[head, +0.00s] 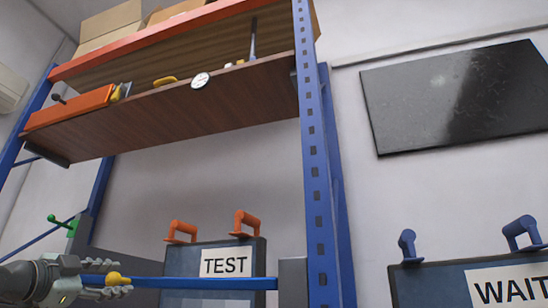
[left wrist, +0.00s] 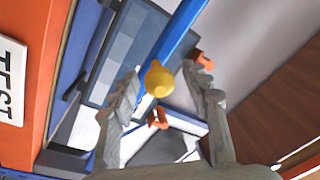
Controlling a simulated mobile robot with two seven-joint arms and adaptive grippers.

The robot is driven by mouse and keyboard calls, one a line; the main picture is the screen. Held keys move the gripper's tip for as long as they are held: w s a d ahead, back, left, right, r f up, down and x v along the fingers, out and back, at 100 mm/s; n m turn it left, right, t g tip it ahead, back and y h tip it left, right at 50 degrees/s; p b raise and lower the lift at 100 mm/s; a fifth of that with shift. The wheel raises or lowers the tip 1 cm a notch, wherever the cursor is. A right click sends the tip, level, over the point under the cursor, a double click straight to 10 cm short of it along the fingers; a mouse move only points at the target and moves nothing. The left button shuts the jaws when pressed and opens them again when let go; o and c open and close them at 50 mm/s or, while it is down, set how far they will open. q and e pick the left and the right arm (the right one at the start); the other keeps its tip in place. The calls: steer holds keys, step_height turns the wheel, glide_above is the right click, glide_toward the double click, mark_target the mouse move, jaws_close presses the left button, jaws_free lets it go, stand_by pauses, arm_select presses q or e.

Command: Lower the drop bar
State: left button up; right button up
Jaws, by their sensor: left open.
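The drop bar (head: 205,283) is a blue bar that runs roughly level across the rack's lower front, up to a grey block at the blue post. A yellow knob (head: 115,279) sits on its left part. My left gripper (head: 118,279) is open, with one finger above the bar and one below, at the knob. In the left wrist view the knob (left wrist: 158,80) lies between the open fingers (left wrist: 162,88), and the blue bar (left wrist: 183,30) runs slantwise behind it. I cannot tell whether the fingers touch it. My right gripper is not in view.
A TEST panel (head: 226,265) with orange hooks stands behind the bar. A green handle (head: 64,224) sticks out at the rack's left. A wooden shelf (head: 150,118) holds tools above. A WAIT panel (head: 425,285) with blue hooks is right of the blue post (head: 317,170).

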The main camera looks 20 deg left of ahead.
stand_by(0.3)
arm_select(q)
steer(key=shift+s+f, duration=0.15)
steer(key=shift+s, duration=0.95)
steer(key=shift+s+a+f, duration=0.1)
steer(key=shift+s+f, duration=0.05)
steer(key=shift+s, duration=1.25)
steer(key=shift+s+a+f, duration=0.1)
steer(key=shift+s+f, duration=0.05)
steer(key=shift+s, duration=1.25)
steer(key=shift+r, duration=0.15)
step_height(320, 180, up, 15)
steer(key=p, duration=1.4)
steer(key=shift+f+p, duration=0.2)
steer(key=shift+p, duration=0.2)
